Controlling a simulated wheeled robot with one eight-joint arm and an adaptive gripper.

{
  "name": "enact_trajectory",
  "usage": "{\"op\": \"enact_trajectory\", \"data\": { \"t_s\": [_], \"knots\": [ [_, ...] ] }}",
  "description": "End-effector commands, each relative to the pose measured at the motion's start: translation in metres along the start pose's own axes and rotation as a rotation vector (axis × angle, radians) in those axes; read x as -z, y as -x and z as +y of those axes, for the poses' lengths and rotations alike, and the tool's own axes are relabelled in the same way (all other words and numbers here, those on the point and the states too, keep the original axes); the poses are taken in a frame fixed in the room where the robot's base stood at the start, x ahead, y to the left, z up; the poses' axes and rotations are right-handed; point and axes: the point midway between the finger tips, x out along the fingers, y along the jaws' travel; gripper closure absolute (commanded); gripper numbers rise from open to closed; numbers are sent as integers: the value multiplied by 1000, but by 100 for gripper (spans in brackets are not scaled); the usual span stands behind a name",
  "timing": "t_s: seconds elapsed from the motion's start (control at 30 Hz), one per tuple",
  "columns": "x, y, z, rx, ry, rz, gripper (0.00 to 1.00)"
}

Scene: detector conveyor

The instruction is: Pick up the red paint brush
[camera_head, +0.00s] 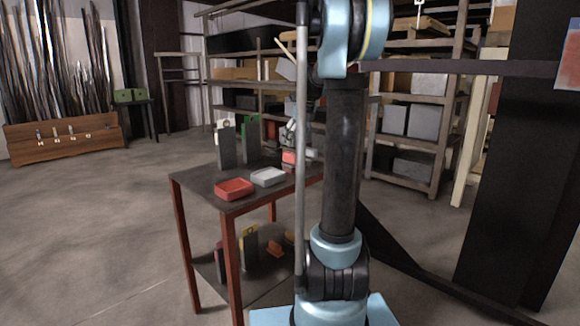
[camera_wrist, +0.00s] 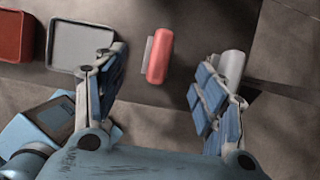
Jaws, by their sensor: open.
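A rounded red piece (camera_wrist: 158,56) with a pale strip along its left side lies on the dark tabletop in the wrist view. It looks like the red paint brush, but I see no bristles clearly. It also shows in the head view as a small red shape (camera_head: 289,157) near the table's right part. My gripper (camera_wrist: 158,82) is open and empty, with its blue-padded fingers on either side of the red piece in the picture. The red piece lies between and slightly beyond the fingertips, apart from both. In the head view my arm hides part of the gripper.
A red tray (camera_head: 234,189) and a grey tray (camera_head: 269,177) sit on the red-legged table (camera_head: 228,206). Upright grey and green items (camera_head: 249,140) stand at its back. A pale cylinder (camera_wrist: 232,66) lies beside the right finger. Shelves (camera_head: 432,145) stand behind.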

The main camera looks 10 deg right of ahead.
Motion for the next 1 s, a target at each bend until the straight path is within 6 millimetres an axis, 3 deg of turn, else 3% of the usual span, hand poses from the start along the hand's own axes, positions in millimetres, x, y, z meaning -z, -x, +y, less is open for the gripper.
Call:
{"op": "enact_trajectory", "data": {
  "t_s": [0.3,0.67,1.0],
  "knots": [
    [0,-56,0,-1,2,0,36],
    [1,-83,0,0,2,0,36],
    [4,-124,-2,0,3,0,36]
  ]
}}
